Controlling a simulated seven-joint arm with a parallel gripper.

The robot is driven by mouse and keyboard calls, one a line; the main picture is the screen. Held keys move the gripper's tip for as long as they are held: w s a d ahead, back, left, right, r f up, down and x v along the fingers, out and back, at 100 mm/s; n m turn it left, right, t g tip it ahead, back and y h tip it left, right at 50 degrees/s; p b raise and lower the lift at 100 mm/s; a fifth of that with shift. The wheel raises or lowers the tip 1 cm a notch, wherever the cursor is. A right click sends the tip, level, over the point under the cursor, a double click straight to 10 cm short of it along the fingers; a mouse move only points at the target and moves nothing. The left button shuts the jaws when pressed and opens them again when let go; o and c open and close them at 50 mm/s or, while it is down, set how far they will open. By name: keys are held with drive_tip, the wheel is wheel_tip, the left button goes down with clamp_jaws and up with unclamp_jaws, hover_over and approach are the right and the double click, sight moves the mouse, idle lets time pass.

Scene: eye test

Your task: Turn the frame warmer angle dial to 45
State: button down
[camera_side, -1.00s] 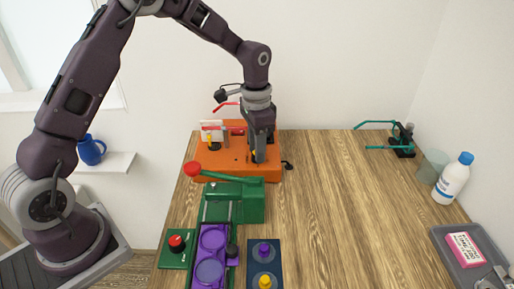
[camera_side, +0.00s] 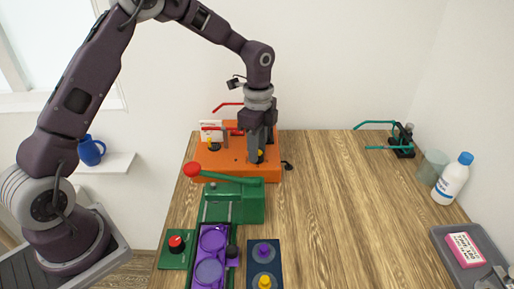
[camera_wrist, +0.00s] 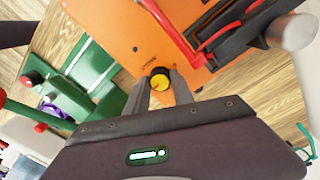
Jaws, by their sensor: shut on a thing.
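The orange machine (camera_side: 226,170) stands at the back left of the table and carries a yellow dial (camera_side: 260,154) on its top. In the wrist view this dial (camera_wrist: 160,82) is a yellow cap with a dark pointer or rim, beside the machine's orange top (camera_wrist: 112,22). My gripper (camera_side: 257,157) points down over the dial. In the wrist view my gripper's fingers (camera_wrist: 161,88) stand on either side of the dial and are shut on it. The dial's scale and angle cannot be read.
A green press (camera_side: 235,208) with a red-balled lever stands just in front. Nearer are a red knob (camera_side: 176,243), a purple tray (camera_side: 211,258) and a blue panel (camera_side: 264,257) with knobs. A white bottle (camera_side: 453,180) and grey tray (camera_side: 460,255) are right. The table's middle is clear.

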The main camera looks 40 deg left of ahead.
drive_tip(key=shift+m, duration=0.6)
drive_tip(key=shift+r, duration=0.1)
drive_tip(key=c, duration=1.1)
unclamp_jaws()
wheel_tip(320, 180, up, 7)
drive_tip(key=shift+w, duration=0.15)
drive_tip(key=shift+r, duration=0.1)
